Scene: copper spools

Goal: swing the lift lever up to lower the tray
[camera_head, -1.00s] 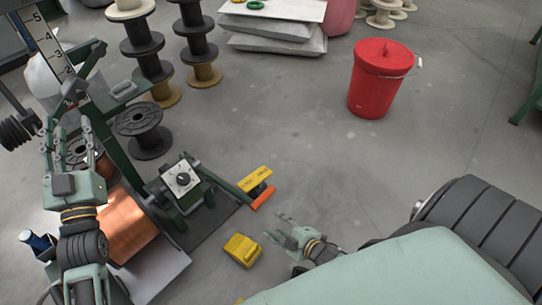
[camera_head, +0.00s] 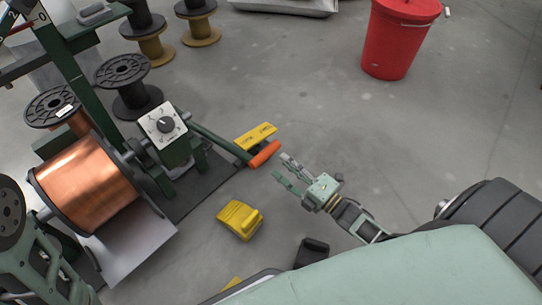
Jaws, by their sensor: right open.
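A pale metal plate, apparently the tray (camera_head: 140,248), lies below the large copper spool (camera_head: 90,182). My left arm shows at the lower left edge, but its fingers are out of view.
A yellow block (camera_head: 240,219) lies on the floor below the lever. A dial box (camera_head: 163,125) sits on the machine. Black spools (camera_head: 123,85) stand behind it. A red lidded bucket (camera_head: 397,40) stands at the upper right. The floor between bucket and lever is clear.

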